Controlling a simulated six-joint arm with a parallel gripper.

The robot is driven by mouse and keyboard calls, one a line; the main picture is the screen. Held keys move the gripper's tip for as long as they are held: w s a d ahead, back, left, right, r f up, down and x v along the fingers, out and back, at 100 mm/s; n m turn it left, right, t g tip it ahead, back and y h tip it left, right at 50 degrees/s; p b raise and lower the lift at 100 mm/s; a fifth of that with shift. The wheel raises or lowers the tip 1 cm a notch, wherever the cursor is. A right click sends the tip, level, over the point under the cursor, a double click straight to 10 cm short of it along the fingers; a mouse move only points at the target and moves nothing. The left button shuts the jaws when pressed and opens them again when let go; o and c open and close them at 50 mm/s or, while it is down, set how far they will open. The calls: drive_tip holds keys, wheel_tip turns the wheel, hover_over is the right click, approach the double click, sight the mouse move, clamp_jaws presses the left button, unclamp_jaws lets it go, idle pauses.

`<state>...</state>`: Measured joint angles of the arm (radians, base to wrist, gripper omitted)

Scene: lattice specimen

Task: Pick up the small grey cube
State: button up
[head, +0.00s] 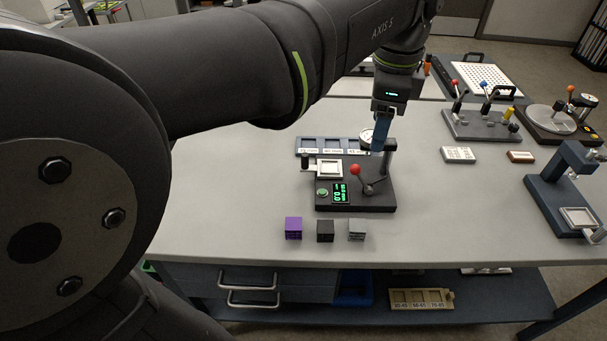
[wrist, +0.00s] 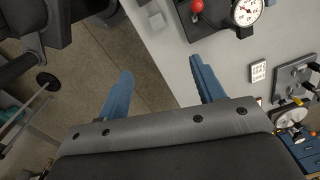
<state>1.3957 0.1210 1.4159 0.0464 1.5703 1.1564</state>
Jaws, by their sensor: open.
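The small grey cube (head: 357,229) sits on the light tabletop near its front edge, at the right end of a row of three cubes. It also shows in the wrist view (wrist: 157,20), near the top, beyond my fingertips. My gripper (head: 379,148) is above the table, higher than the cube and farther back, in front of the dial post. In the wrist view its blue fingers (wrist: 161,67) are spread wide with nothing between them. The cube is apart from both fingers.
A black cube (head: 325,231) and a purple cube (head: 293,228) stand left of the grey cube. Behind them is a dark test device (head: 375,200) with a red-knobbed lever. A blue-grey labelled tray (head: 312,143) lies farther back. The tabletop right of the grey cube is clear.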

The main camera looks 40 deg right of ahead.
wheel_tip(320, 180, down, 8)
drive_tip(key=s+a+m+t+h, duration=0.1)
drive_tip(key=s+a+m+t, duration=0.1)
drive_tip(key=m, duration=0.6)
drive_tip(key=m+h, duration=0.2)
drive_tip(key=m, duration=0.6)
approach(358, 226)
drive_tip(key=x, duration=0.5)
drive_tip(key=shift+s+a+f, duration=0.1)
drive_tip(key=shift+a+f, duration=0.1)
drive_tip(key=shift+d+x, duration=0.15)
drive_tip(key=shift+x, duration=1.2)
drive_tip(key=shift+d+x, duration=0.1)
drive_tip(key=shift+x, duration=1.2)
drive_tip(key=shift+r, duration=0.1)
drive_tip(key=shift+c, duration=0.2)
drive_tip(key=c, duration=1)
